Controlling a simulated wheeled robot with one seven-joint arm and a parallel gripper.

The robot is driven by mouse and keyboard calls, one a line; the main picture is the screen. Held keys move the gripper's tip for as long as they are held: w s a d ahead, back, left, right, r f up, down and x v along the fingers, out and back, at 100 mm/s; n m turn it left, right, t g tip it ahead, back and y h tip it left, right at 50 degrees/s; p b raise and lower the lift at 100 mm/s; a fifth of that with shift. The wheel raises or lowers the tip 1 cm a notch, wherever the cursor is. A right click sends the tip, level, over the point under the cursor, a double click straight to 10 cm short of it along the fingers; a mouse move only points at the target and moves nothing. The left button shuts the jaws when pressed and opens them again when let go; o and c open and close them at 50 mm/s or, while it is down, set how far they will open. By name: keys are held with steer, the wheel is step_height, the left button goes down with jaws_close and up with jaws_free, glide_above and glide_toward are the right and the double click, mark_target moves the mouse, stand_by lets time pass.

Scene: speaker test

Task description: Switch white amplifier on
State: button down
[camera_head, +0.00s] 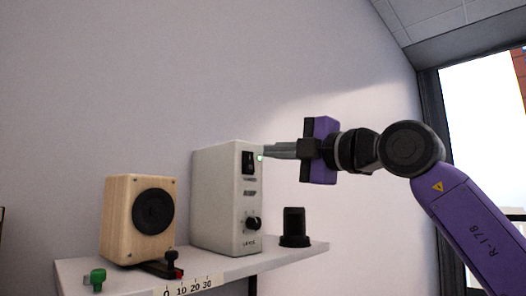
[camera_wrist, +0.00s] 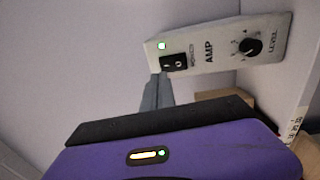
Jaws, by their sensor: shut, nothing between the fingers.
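The white amplifier (camera_head: 222,200) stands upright on the shelf. Its front has a black rocker switch (camera_head: 248,162) near the top and a black level knob (camera_head: 253,223) lower down. In the wrist view the amplifier (camera_wrist: 215,45) appears sideways, with the rocker switch (camera_wrist: 173,63) beside a lit green lamp (camera_wrist: 162,46). My gripper (camera_head: 266,152) is shut and empty, its tips pointing left at the upper front by the switch. In the wrist view my gripper's fingers (camera_wrist: 156,90) end close to the switch; I cannot tell whether they touch it.
A wooden speaker (camera_head: 140,220) stands left of the amplifier, with a small black slider piece (camera_head: 170,258) before it. A green knob (camera_head: 96,277) sits at the shelf's (camera_head: 228,268) left front, near a printed scale (camera_head: 190,287). A black cylindrical object (camera_head: 294,224) stands at the right end.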

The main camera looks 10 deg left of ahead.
steer(key=s+d+r+b, duration=0.1)
steer(key=s+d+b, duration=0.2)
steer(key=s+d, duration=0.2)
steer(key=shift+s+d+r+b, duration=0.15)
steer(key=shift+s+d+b, duration=0.2)
steer(key=shift+d, duration=0.85)
steer(key=shift+w, duration=0.1)
